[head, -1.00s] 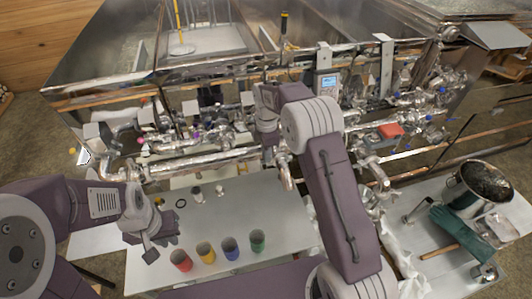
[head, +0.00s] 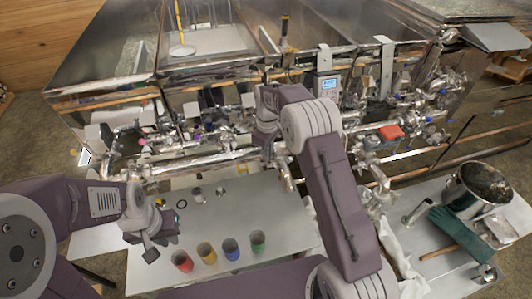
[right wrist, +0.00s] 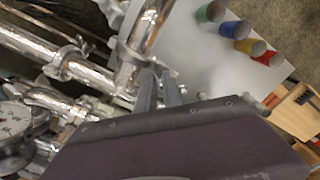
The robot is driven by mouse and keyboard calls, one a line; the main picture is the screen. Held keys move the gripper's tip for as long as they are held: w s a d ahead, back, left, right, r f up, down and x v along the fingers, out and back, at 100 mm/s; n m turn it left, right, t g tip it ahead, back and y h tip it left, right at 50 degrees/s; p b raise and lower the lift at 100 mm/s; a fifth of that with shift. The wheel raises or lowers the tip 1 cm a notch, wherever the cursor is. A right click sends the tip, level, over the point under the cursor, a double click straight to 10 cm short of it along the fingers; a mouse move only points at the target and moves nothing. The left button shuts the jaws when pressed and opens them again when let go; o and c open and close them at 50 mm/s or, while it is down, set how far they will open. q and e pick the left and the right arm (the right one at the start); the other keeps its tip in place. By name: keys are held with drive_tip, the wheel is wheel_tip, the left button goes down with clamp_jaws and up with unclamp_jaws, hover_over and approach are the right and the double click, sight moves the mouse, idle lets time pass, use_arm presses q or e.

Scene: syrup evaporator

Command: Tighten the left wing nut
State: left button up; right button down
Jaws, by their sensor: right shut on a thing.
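In the right wrist view my right gripper (right wrist: 158,74) is shut at a metal pipe clamp (right wrist: 127,54) around a shiny pipe. The wing nut it holds is mostly hidden between the fingertips. In the head view my right gripper (head: 268,152) points down at the pipework front, its fingertips hard to make out. My left gripper (head: 160,246) is open and empty above the left part of the table, away from the pipes.
The white table (head: 275,205) carries red (head: 182,261), yellow (head: 206,252), blue (head: 231,249) and green (head: 258,242) cups. A steel pot (head: 480,188) and green gloves (head: 455,232) are at the right. A round gauge (right wrist: 14,122) is beside the pipes.

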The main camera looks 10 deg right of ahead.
drive_tip(key=m, duration=0.4)
drive_tip(key=shift+d+f, duration=0.2)
drive_tip(key=shift+s+d+m, duration=0.1)
drive_tip(key=shift+m, duration=1.5)
drive_tip(key=shift+f, duration=0.1)
drive_tip(key=c, duration=1.5)
unclamp_jaws()
drive_tip(key=shift+c, duration=0.2)
drive_tip(key=shift+s, duration=0.1)
drive_tip(key=shift+r, duration=0.2)
drive_tip(key=shift+r, duration=0.1)
